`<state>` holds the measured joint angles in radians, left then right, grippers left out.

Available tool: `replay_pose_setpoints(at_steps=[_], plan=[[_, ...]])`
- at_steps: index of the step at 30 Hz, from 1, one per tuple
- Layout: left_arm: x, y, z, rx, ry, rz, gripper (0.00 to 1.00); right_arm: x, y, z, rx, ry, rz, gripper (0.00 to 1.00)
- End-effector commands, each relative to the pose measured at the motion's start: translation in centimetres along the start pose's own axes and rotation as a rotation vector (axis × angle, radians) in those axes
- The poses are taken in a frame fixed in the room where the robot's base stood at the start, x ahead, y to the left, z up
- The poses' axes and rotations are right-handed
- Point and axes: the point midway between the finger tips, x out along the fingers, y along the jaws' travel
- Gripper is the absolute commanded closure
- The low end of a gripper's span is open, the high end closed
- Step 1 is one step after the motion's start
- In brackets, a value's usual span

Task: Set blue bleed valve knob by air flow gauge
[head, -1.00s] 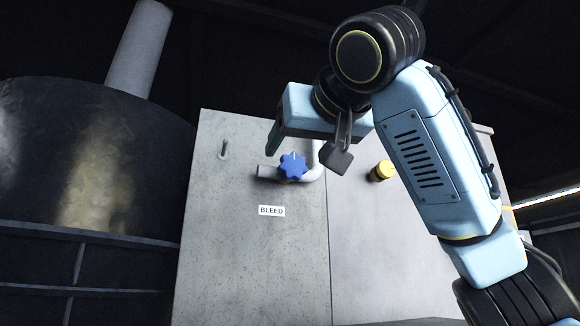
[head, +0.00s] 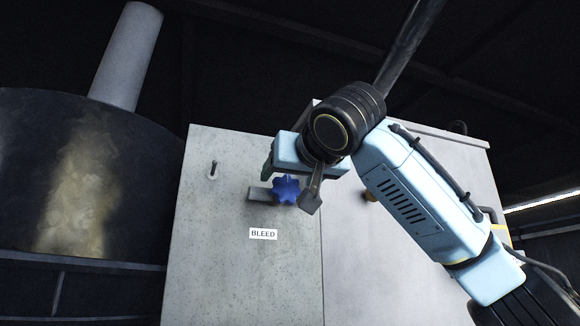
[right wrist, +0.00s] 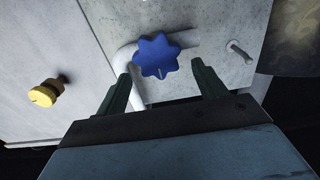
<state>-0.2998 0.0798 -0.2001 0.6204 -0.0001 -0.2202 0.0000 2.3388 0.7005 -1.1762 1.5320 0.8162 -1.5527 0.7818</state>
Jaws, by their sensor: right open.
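The blue bleed valve knob (head: 285,190) is a lobed wheel on a grey pipe, above a white BLEED label (head: 263,234) on a grey panel. My right gripper (head: 284,172) is at the knob's upper edge in the head view. In the right wrist view the knob (right wrist: 156,56) shows between and just beyond the tips of the two open, dark green fingers (right wrist: 161,72). No contact can be made out, and the gripper holds nothing. A pale mark shows on the knob's near edge there. The air flow gauge and my left gripper are not in view.
A yellow knob (right wrist: 45,93) sits on the panel beside the pipe. A small lever (head: 213,170) is at the panel's upper left. A large dark drum (head: 85,180) stands to the left. The panel (head: 235,285) below the label is clear.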

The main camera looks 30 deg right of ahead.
Motion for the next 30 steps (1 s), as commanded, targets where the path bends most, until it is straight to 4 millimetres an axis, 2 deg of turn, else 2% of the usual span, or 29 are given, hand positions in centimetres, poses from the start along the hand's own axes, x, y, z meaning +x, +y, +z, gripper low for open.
replay_pose_setpoints(at_steps=[4,13,23,30], plan=[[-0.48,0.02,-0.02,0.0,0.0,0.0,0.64,0.94,0.03,-0.05,0.001,0.0,0.0,0.3],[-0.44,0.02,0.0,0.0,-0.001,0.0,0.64,1.1,0.04,0.07,0.001,0.0,0.001,0.31],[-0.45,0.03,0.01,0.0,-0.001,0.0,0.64,1.08,0.04,0.06,0.0,0.0,0.001,0.73],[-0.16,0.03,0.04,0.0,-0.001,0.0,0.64,1.14,-0.06,0.21,-0.022,-0.003,-0.001,0.73]])
